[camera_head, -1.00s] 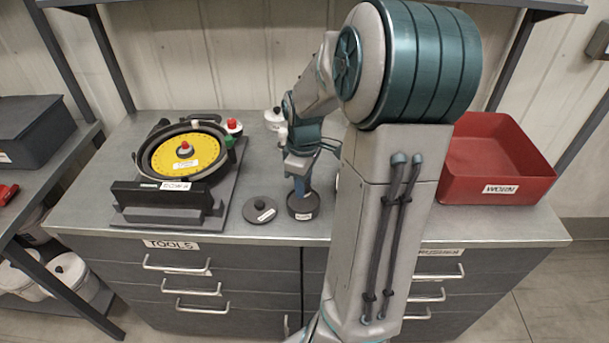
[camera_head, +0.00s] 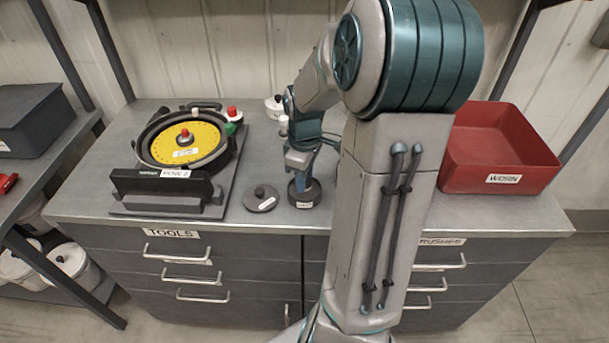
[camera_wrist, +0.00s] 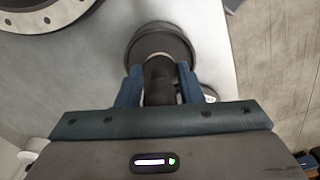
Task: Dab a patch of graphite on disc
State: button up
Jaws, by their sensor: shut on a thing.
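The yellow disc (camera_head: 188,139) sits in a round black housing (camera_head: 148,158) at the left of the bench, with a red-topped knob at its centre. My gripper (camera_head: 299,180) points down at a dark round pot (camera_head: 304,196) near the front edge. In the wrist view, my gripper (camera_wrist: 160,88) is shut on the dark handle (camera_wrist: 158,72) of a dabber. The pot (camera_wrist: 143,48) lies beneath it. The dabber's lower end is at the pot, but I cannot tell how deep. The pot's contents are hidden.
A dark knobbed lid (camera_head: 262,199) lies left of the pot. A black block (camera_head: 165,187) stands before the housing. Small red-, green- and white-capped items stand behind it. A red bin (camera_head: 497,150) stands at the right.

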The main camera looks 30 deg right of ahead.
jog(key=shift+s+f, duration=0.1)
jog(key=shift+f, duration=0.5)
dwell(1.4)
notch_tip(320, 180, up, 7)
jog(key=p, duration=0.6)
jog(key=shift+r, duration=0.1)
dwell(0.8)
